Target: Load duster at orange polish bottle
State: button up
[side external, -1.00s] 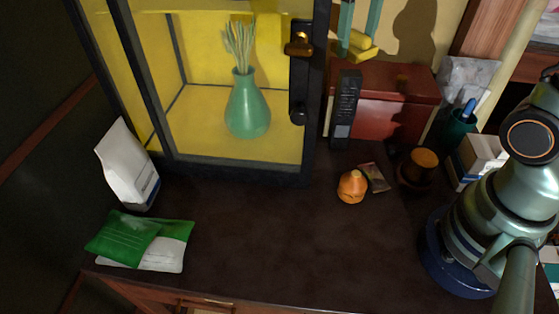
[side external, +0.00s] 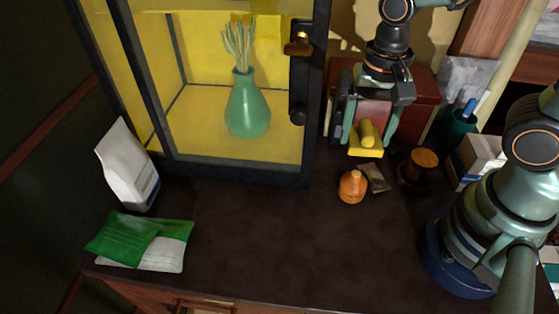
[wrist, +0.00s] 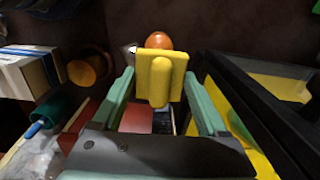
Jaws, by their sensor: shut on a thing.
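My gripper (side external: 369,132) is shut on the yellow duster (side external: 367,143), a flat plate with a rounded handle, held above the dark tabletop. In the wrist view the duster (wrist: 161,78) sits between the tips of my green fingers (wrist: 160,88). The orange polish bottle (side external: 352,187) stands on the tabletop just below the duster in the side view. In the wrist view the bottle (wrist: 158,40) shows just beyond the duster, partly hidden by it. The duster looks apart from the bottle in the side view.
A small packet (side external: 376,177) and a dark round pot (side external: 417,170) are right of the bottle. A red box (side external: 425,88) stands behind my gripper. The glass cabinet (side external: 240,172) with a green vase is left. The front middle tabletop (side external: 285,245) is clear.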

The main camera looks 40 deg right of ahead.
aim_at(356, 173)
jog(key=shift+s+a+f, duration=0.1)
jog(key=shift+s+f, duration=0.2)
jog(key=shift+f, duration=0.1)
jog(key=shift+w+f, duration=0.1)
jog(key=shift+f, duration=2.7)
jog(key=shift+f, duration=0.6)
dwell(3.6)
